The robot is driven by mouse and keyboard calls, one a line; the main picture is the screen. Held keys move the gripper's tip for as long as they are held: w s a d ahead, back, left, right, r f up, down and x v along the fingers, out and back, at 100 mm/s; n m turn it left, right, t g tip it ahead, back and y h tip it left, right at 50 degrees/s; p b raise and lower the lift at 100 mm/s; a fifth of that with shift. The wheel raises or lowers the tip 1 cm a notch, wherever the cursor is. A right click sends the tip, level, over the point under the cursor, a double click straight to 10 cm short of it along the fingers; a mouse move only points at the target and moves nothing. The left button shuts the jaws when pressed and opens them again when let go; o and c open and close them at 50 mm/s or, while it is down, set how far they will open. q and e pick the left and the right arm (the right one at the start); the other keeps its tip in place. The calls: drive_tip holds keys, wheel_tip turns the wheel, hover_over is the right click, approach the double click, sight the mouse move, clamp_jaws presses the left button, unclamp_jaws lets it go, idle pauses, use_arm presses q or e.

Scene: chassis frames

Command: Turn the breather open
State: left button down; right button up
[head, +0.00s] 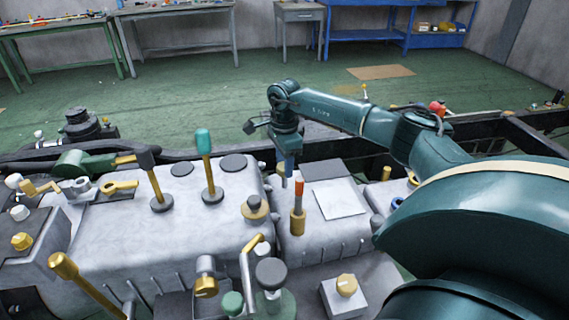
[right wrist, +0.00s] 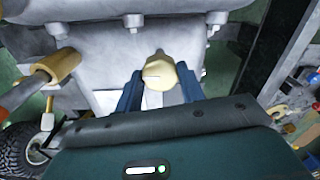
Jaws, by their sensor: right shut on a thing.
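A cream-and-brass rounded knob (right wrist: 158,70), which looks like the breather, sits on the grey housing (right wrist: 95,45) in the right wrist view. My right gripper (right wrist: 160,84) has its two blue fingers on either side of this knob and is shut on it. In the head view my right gripper (head: 288,172) points down at the far edge of the grey housing (head: 110,235), behind an orange-tipped brass post. There the knob is hidden or too small to make out. How far the knob is turned cannot be told. My left gripper is not in view.
The orange-tipped brass post (head: 298,208) stands close to my right gripper. Levers with teal (head: 203,142) and dark knobs rise from the housing to the left. A dark chassis rail (head: 340,150) runs behind. Workbenches stand far back across open green floor.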

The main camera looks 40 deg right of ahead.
drive_tip(key=shift+n, duration=0.4)
drive_tip(key=o, duration=1)
drive_tip(key=shift+c, duration=0.2)
drive_tip(key=shift+r, duration=0.1)
wheel_tip(320, 180, up, 13)
drive_tip(key=shift+b, duration=0.45)
